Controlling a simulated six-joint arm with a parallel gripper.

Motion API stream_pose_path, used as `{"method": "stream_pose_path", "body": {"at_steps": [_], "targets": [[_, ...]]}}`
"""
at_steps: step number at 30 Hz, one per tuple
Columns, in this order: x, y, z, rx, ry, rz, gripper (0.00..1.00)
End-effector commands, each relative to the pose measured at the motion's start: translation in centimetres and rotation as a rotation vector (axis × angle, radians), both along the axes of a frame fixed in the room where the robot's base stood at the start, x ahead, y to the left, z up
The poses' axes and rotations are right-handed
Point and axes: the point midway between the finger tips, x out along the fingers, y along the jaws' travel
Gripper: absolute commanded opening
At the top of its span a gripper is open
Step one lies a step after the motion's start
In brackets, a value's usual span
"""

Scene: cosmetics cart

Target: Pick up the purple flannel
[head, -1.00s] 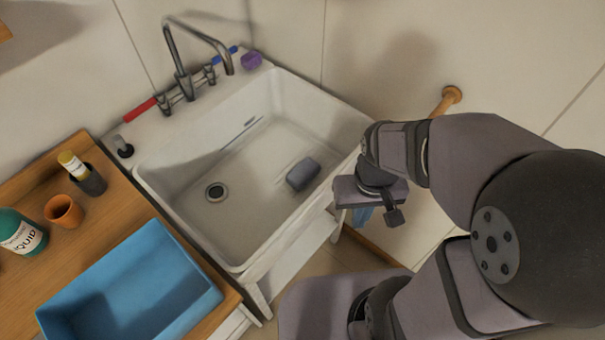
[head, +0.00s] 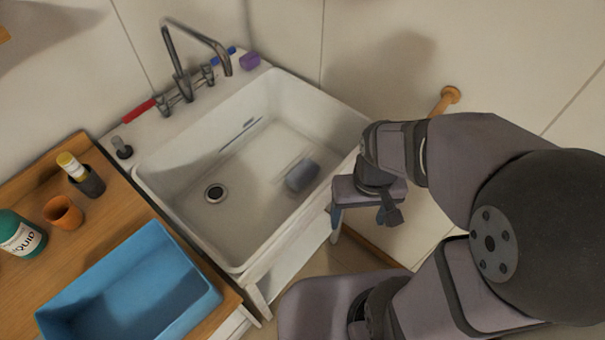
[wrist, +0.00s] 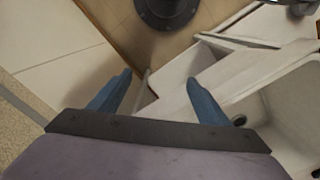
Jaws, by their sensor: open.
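No cloth that is plainly a purple flannel shows. A small purple item (head: 250,61) sits on the sink's back right corner, right of the tap; I cannot tell whether it is a folded flannel. A grey-blue rounded item (head: 302,176) lies on the floor of the white sink (head: 150,172). My gripper (head: 366,222) hangs just outside the sink's right rim, apart from both items. In the wrist view my gripper (wrist: 160,78) shows two blue fingers spread wide with nothing between them. Neither item shows clearly there.
The tap (head: 182,85) rises at the sink's back. A blue tray (head: 135,285) lies on the wooden counter (head: 25,205) at left, with an orange cup (head: 63,212), a dark holder and a green bottle (head: 20,235). A wooden peg (head: 447,99) sticks out from the wall.

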Motion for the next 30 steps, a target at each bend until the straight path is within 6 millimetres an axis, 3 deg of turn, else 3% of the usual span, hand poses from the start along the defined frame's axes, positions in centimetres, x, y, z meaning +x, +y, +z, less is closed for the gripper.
{"method": "stream_pose_path", "body": {"at_steps": [5, 11, 15, 18, 30], "targets": [[4.0, -0.3, 0.7, -0.028, -0.11, 0.028, 0.7], [12.0, 1.0, 0.9, -0.03, -0.239, -0.033, 0.7], [18.1, 2.7, 1.1, -0.011, -0.347, -0.077, 0.7], [21.5, 3.9, 0.5, 0.01, -0.391, -0.123, 0.7], [25.2, 7.7, -8.9, 0.026, -0.12, -0.58, 0.7]]}}
